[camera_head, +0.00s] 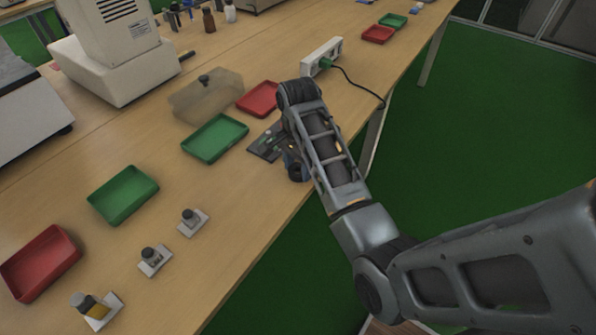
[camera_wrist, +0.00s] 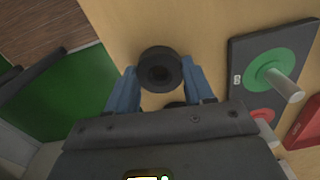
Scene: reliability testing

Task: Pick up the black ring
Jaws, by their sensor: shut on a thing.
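The black ring (camera_wrist: 160,52) is a thick round piece with a hole in its middle. In the wrist view it sits between the two blue fingers of my gripper (camera_wrist: 160,76), which is shut on it. In the head view my gripper (camera_head: 292,163) is at the table's right edge, largely hidden by my arm, and the ring cannot be made out clearly. Whether the ring touches the table I cannot tell. A small dark shape, partly hidden, shows just below the ring in the wrist view.
A dark board (camera_wrist: 245,62) to the right holds a green ring (camera_wrist: 262,70) around a pale peg, and a red ring (camera_wrist: 259,114). Green trays (camera_head: 215,153) and red trays (camera_head: 257,112) lie on the table (camera_head: 225,220). A white power strip (camera_head: 320,56) with a cable stands beyond.

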